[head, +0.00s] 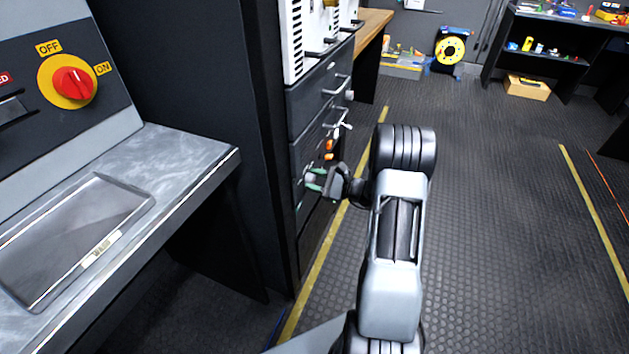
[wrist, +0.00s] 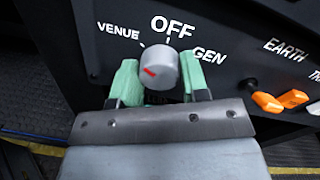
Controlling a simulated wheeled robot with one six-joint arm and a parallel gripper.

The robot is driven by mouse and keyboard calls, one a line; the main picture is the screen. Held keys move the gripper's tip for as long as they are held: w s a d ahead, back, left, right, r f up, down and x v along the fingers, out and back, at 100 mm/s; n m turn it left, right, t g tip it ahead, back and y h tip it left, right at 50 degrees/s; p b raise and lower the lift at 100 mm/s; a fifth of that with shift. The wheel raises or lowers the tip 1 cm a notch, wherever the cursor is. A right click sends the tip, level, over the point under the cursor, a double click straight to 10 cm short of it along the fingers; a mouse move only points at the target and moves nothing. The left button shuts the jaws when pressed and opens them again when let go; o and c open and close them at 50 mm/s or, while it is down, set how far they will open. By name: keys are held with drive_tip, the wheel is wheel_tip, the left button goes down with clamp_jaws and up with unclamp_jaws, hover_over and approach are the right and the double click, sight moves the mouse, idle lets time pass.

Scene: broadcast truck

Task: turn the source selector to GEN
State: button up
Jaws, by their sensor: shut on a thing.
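The source selector is a round grey knob (wrist: 160,66) on a dark panel, lettered VENUE at upper left, OFF above and GEN at upper right in the wrist view. A short red mark shows on the left part of its face; I cannot tell for sure which label it indicates. My gripper (wrist: 160,78) has its two pale green fingers on either side of the knob, shut on it. In the head view my gripper (head: 320,181) reaches left to the low front of the dark cabinet; the knob is small and partly hidden there.
Orange switches (wrist: 282,100) sit right of the knob beside the EARTH label. Drawers with handles (head: 335,85) are above. A grey counter (head: 190,150) with a red OFF/ON rotary switch (head: 75,83) stands at left. The floor (head: 490,200) to the right is clear.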

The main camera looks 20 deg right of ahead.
drive_tip(key=shift+p, duration=0.3)
drive_tip(key=shift+r+m+p, duration=0.15)
drive_tip(key=shift+m+p, duration=0.85)
drive_tip(key=shift+m, duration=0.1)
drive_tip(key=m+p, duration=0.2)
drive_tip(key=shift+m, duration=0.4)
drive_tip(key=m+p, duration=0.3)
drive_tip(key=shift+m, duration=0.3)
drive_tip(key=m+p, duration=0.2)
drive_tip(key=m, duration=0.1)
drive_tip(key=shift+m+t+p, duration=0.3)
drive_tip(key=shift+m+t, duration=0.1)
drive_tip(key=m+p, duration=0.1)
drive_tip(key=m, duration=0.2)
drive_tip(key=m+p, duration=0.2)
drive_tip(key=m, duration=0.1)
drive_tip(key=shift+f+m, duration=0.2)
drive_tip(key=shift+m, duration=0.1)
drive_tip(key=m+p, duration=0.1)
drive_tip(key=m, duration=0.2)
drive_tip(key=m+p, duration=0.1)
drive_tip(key=m, duration=0.1)
drive_tip(key=shift+f+m+t+h, duration=0.1)
drive_tip(key=shift+m+t+h, duration=0.2)
drive_tip(key=shift+m+h, duration=0.1)
